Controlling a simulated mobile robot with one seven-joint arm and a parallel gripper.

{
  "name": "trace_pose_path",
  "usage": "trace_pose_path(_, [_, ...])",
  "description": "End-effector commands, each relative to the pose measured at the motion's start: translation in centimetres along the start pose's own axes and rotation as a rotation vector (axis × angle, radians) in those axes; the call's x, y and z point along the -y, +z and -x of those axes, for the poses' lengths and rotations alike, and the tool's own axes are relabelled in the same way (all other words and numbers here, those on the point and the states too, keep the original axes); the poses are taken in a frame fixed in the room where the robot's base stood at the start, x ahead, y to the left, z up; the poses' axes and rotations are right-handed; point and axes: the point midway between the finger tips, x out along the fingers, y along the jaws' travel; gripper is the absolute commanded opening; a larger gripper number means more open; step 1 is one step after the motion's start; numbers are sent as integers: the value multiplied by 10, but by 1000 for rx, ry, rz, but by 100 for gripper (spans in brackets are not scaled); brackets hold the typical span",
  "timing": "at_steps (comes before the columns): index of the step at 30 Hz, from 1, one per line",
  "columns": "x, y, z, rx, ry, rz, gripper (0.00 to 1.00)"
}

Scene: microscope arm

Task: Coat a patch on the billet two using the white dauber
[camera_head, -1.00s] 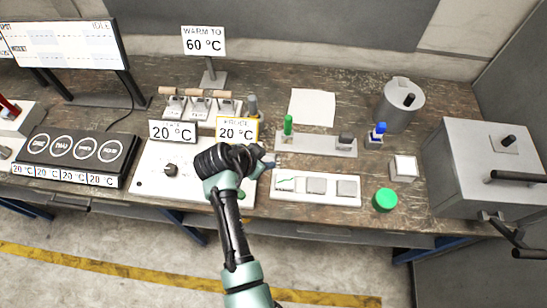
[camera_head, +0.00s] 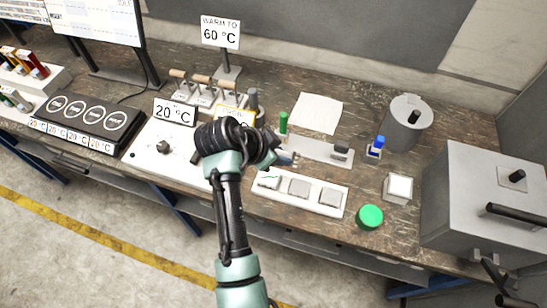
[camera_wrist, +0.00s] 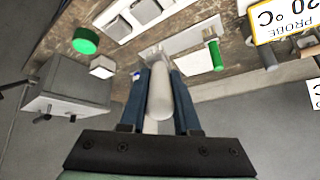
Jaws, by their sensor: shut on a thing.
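My gripper (camera_head: 284,158) is shut on a white dauber (camera_wrist: 160,95). In the wrist view the dauber lies between the two dark blue fingers, and its far tip is hard to make out. A white tray (camera_head: 343,212) carries three grey square billets in a row: left (camera_head: 269,181), middle (camera_head: 299,187) and right (camera_head: 330,197). No number labels are readable. In the head view my gripper is above the table behind the left and middle billets; I cannot tell its height.
A grey rack (camera_head: 318,151) with a green dauber (camera_head: 283,122) stands behind the tray. A green round object (camera_head: 370,217), a white block (camera_head: 397,188), a blue-topped item (camera_head: 376,147), a grey pot (camera_head: 406,122) and a large grey box (camera_head: 470,205) are to the right.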

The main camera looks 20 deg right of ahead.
Motion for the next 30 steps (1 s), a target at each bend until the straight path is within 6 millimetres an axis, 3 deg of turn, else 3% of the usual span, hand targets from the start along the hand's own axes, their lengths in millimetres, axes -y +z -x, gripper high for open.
trace_pose_path(16, [-5, 26, -39, 0, 2, -2, 0])
trace_pose_path(30, [-7, 30, -43, 1, -5, 9, 0])
